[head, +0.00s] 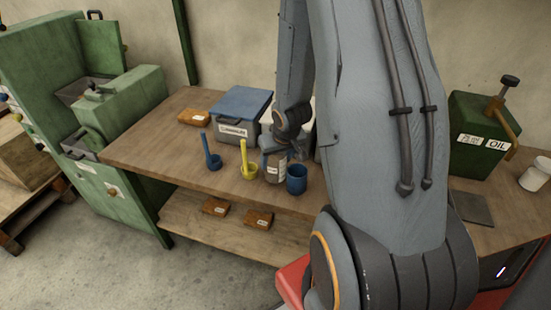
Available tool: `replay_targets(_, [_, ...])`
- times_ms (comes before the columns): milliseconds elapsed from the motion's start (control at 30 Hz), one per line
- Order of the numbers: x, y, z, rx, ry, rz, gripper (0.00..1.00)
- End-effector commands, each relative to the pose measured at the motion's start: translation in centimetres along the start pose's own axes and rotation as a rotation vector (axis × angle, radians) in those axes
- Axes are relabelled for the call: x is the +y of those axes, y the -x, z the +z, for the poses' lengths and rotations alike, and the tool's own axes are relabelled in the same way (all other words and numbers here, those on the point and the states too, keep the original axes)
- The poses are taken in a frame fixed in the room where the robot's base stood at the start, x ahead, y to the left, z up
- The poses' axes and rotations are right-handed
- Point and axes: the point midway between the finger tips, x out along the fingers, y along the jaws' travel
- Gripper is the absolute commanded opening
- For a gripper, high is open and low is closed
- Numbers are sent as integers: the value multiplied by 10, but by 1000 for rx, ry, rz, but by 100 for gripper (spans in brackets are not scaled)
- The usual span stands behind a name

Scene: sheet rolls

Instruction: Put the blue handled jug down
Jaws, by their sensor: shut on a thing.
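The blue handled jug (297,180) is upright near the front edge of the wooden bench, just right of a grey labelled container. Its handle does not show. My gripper (292,154) is at the jug's rim side, mostly hidden behind my own arm and wrist, and is shut on the jug. I cannot tell whether the jug's base touches the bench top (150,145) or hangs slightly above it.
A grey labelled container (273,168), a yellow long-handled dipper (248,165) and a blue long-handled dipper (211,155) stand left of the jug. Behind is a grey bin with a blue lid (240,103). A green oil can (480,135) stands right. The bench's left part is clear.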

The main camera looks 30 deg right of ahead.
Motion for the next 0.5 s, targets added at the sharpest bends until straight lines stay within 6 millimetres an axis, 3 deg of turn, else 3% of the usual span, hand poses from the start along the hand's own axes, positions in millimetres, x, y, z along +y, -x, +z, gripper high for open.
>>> replay_targets(100, [-2,-10,3,-1,4,-2,32])
replay_targets(500, [-2,-11,4,-1,3,-1,32])
